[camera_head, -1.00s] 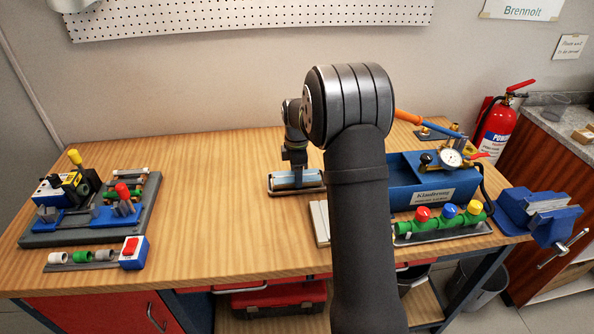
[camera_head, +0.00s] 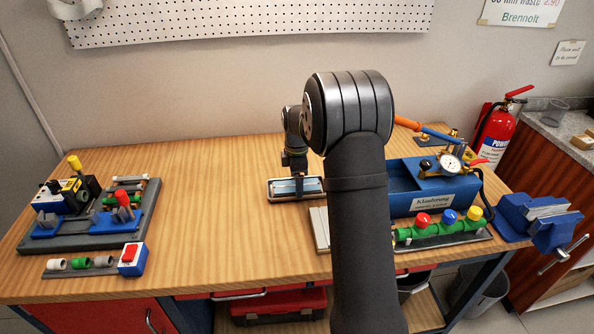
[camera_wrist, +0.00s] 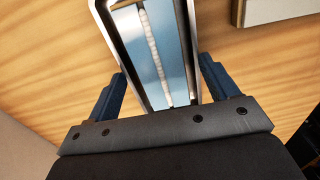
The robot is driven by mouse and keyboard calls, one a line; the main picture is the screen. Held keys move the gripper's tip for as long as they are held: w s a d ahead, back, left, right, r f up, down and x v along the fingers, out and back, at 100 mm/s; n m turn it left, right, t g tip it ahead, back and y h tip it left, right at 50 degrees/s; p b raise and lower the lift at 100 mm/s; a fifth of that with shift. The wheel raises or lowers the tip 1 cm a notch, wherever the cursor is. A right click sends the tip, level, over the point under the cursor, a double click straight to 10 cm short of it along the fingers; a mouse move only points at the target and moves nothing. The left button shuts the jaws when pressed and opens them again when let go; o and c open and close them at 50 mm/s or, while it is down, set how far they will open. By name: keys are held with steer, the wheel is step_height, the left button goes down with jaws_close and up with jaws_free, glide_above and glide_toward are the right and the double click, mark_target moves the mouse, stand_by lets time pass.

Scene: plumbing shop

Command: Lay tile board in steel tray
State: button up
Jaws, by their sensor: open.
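The steel tray (camera_head: 272,196), a narrow bright-rimmed tray, stands on the bench left of my upright arm link. The tile board (camera_head: 286,187), light blue with pale joint lines, lies within the tray's rim. In the wrist view the tile board (camera_wrist: 173,50) shows inside the tray's metal rim (camera_wrist: 103,18); its near end is hidden by my gripper body. My gripper (camera_head: 297,180) hangs over the tray. Its two blue fingers (camera_wrist: 162,70) are spread apart, one on each side of the board, with nothing held between them. Their exact height above the tray is unclear.
A pale slab (camera_head: 319,229) lies in front of the tray, partly behind my arm. A blue test pump (camera_head: 433,190) and a green valve manifold (camera_head: 445,227) stand at right. A fixture board (camera_head: 60,238) is at left. The bench between is clear.

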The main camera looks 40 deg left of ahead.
step_height(320, 180, up, 17)
steer(key=shift+r, duration=0.2)
stand_by(0.4)
step_height(320, 180, down, 18)
steer(key=shift+r, duration=0.45)
stand_by(0.4)
